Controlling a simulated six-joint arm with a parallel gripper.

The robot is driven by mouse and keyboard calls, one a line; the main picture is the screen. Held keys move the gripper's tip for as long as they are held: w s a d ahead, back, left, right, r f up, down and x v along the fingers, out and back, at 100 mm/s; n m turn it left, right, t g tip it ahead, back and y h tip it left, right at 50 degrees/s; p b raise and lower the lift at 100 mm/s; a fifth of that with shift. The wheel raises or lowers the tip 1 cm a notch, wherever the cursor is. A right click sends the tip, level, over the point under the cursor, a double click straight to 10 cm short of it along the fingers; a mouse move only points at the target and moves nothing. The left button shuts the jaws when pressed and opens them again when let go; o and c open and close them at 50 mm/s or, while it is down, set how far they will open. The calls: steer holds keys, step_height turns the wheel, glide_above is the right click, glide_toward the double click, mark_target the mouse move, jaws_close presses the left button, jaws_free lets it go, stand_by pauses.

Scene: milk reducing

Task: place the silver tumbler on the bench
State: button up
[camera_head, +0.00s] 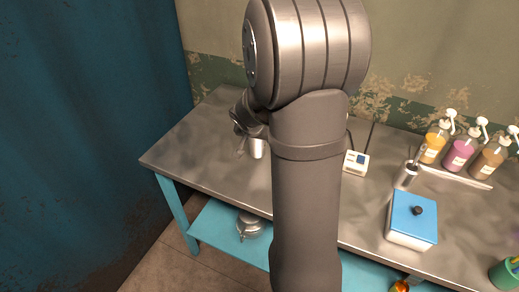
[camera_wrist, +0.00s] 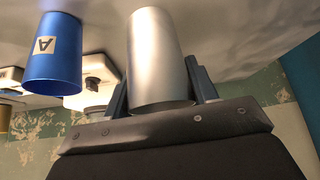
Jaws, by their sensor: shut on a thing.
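The silver tumbler (camera_wrist: 155,40) sits between the two fingers of my gripper (camera_wrist: 158,80), which is shut on it. In the head view the tumbler (camera_head: 258,149) shows beside my gripper (camera_head: 244,140), partly hidden by my arm. It is over the left part of the grey metal bench (camera_head: 195,150). The bench surface (camera_wrist: 235,30) fills the top of the wrist view, close to the tumbler's far end. I cannot tell whether the tumbler touches the bench.
A blue cup marked A (camera_wrist: 52,60) stands beside the tumbler in the wrist view. A white device (camera_head: 355,162), a metal holder (camera_head: 406,176), a blue-lidded box (camera_head: 411,220) and pump bottles (camera_head: 460,152) occupy the bench's right. Its left end is clear.

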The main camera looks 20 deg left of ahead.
steer(key=shift+f, duration=2)
steer(key=o, duration=1)
steer(key=shift+f, duration=0.15)
steer(key=shift+r, duration=0.3)
steer(key=v, duration=1.2)
steer(key=shift+f, duration=0.1)
